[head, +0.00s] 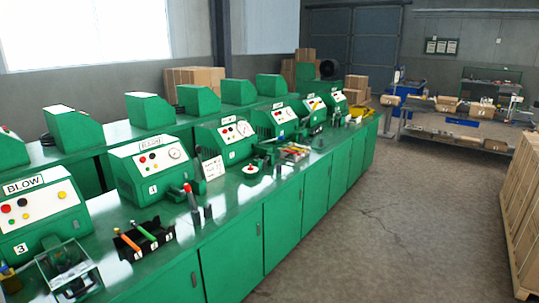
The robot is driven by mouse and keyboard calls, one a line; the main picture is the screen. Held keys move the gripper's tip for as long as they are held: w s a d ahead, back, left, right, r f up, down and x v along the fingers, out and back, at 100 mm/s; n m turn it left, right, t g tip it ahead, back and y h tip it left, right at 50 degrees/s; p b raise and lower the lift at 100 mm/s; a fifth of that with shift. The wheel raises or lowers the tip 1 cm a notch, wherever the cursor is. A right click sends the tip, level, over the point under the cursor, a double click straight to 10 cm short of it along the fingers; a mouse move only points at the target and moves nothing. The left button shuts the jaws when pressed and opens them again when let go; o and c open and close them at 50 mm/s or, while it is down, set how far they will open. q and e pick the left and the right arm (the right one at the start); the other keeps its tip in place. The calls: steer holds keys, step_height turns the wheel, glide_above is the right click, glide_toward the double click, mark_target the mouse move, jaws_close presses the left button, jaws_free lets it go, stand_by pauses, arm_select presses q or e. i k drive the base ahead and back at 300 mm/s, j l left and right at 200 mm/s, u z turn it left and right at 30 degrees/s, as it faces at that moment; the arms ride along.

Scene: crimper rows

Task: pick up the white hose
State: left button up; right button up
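I cannot make out a white hose for certain in the head view. A small white round item with a red top (250,170) sits on the green bench (232,205), but I cannot tell what it is. A black tray (148,238) near the bench's front edge holds orange and green handled pieces. A red-topped upright piece (190,195) stands to its right, by a machine. Neither of my grippers is in view.
A clear box (68,270) stands at the near left. A small white sign (213,168) stands mid-bench. Stacked cartons (522,205) stand at right. The concrete floor (400,220) between is clear.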

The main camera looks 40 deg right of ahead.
mark_target(295, 145)
steer(key=i+l+z, duration=0.35)
steer(key=i+l, duration=0.4)
steer(key=l, duration=0.7)
steer(key=i+l+z, duration=0.35)
steer(key=i+l, duration=0.6)
steer(key=l, duration=0.3)
steer(key=i+l+z, duration=0.35)
steer(key=i+l, duration=0.65)
